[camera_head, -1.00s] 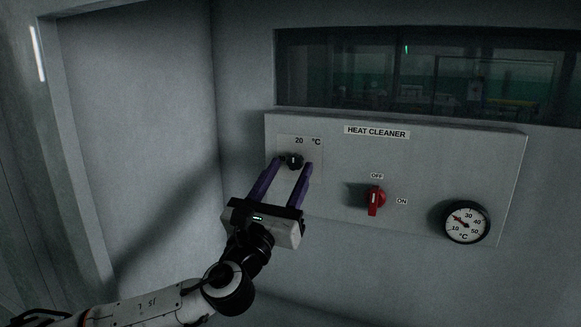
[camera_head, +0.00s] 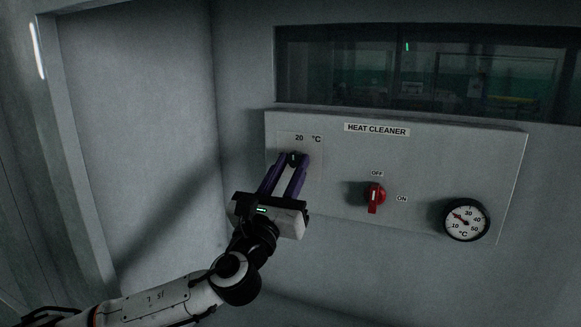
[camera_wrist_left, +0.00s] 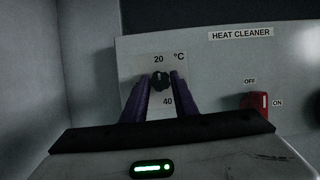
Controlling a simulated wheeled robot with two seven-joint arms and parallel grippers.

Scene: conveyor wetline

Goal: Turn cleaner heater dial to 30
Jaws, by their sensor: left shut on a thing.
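The heater dial (camera_head: 292,158) is a small black knob on the left of the grey HEAT CLEANER panel. The marks "20" and "°C" show above it. In the left wrist view the dial (camera_wrist_left: 160,80) has its light pointer mark toward the "20", and "40" shows below it. My left gripper (camera_head: 292,160), with purple fingers, is shut on the dial, one finger at each side. The fingers hide the dial's sides and lower marks in the head view. My right gripper is not in view.
A window (camera_head: 430,70) is above the panel. A bare wall (camera_head: 140,130) stands left.

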